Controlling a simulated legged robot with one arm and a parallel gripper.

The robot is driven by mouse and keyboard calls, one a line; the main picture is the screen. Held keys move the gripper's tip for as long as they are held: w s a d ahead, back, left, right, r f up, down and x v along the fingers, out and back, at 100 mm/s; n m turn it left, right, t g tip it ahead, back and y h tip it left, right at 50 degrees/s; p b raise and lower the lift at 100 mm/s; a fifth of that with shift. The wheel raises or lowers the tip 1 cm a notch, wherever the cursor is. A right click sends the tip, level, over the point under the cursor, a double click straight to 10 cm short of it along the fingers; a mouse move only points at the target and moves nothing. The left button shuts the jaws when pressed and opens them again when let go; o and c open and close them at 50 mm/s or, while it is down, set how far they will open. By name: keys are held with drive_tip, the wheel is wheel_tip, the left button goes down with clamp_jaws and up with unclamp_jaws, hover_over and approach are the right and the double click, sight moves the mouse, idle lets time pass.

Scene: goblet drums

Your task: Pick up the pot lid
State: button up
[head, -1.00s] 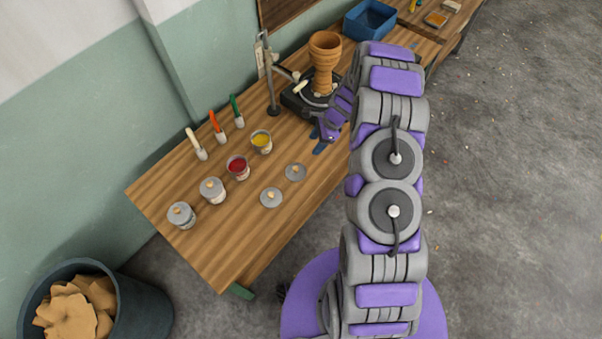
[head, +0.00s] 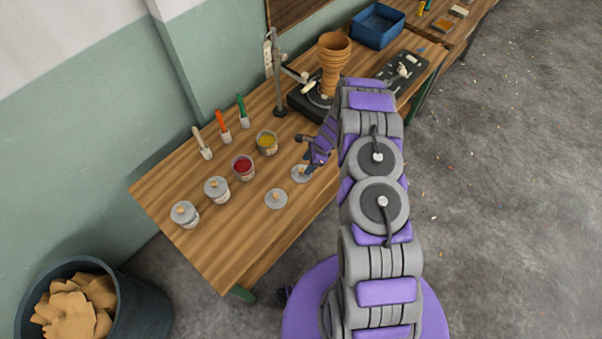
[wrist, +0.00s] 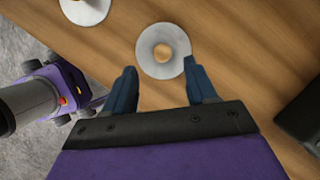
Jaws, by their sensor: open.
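A round grey pot lid with a wooden knob lies flat on the workbench (head: 237,245), just ahead of my gripper; this lid (head: 298,175) is partly covered by the gripper in the head view. In the wrist view the lid (wrist: 148,62) is whole, just beyond the fingertips and roughly between their lines. My gripper (wrist: 165,72) is open and empty, pointing down at the bench. In the head view my gripper (head: 307,155) is over the lid's far side. A second loose lid (head: 276,199) lies to the left; it is partly in the wrist view (wrist: 92,10).
Brushes (head: 222,126) stand behind. A goblet drum (head: 332,62) on a black base is beyond my gripper.

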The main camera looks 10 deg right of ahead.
sight(302, 169)
drive_tip(key=x, duration=0.2)
drive_tip(key=b+x, duration=0.1)
drive_tip(key=x, duration=0.2)
drive_tip(key=shift+w+f, duration=0.1)
drive_tip(key=shift+w, duration=0.1)
drive_tip(key=shift+a, duration=0.1)
clamp_jaws()
idle(0.4)
drive_tip(key=shift+r, duration=0.6)
drive_tip(key=r, duration=0.1)
drive_tip(key=r+p, duration=0.1)
drive_tip(key=shift+s+r, duration=0.3)
drive_tip(key=shift+r, duration=0.1)
drive_tip(key=s+d+r, duration=0.1)
drive_tip(key=s+d, duration=0.3)
drive_tip(key=s, duration=1)
drive_tip(key=shift+s, duration=0.4)
drive_tip(key=shift+r, duration=0.2)
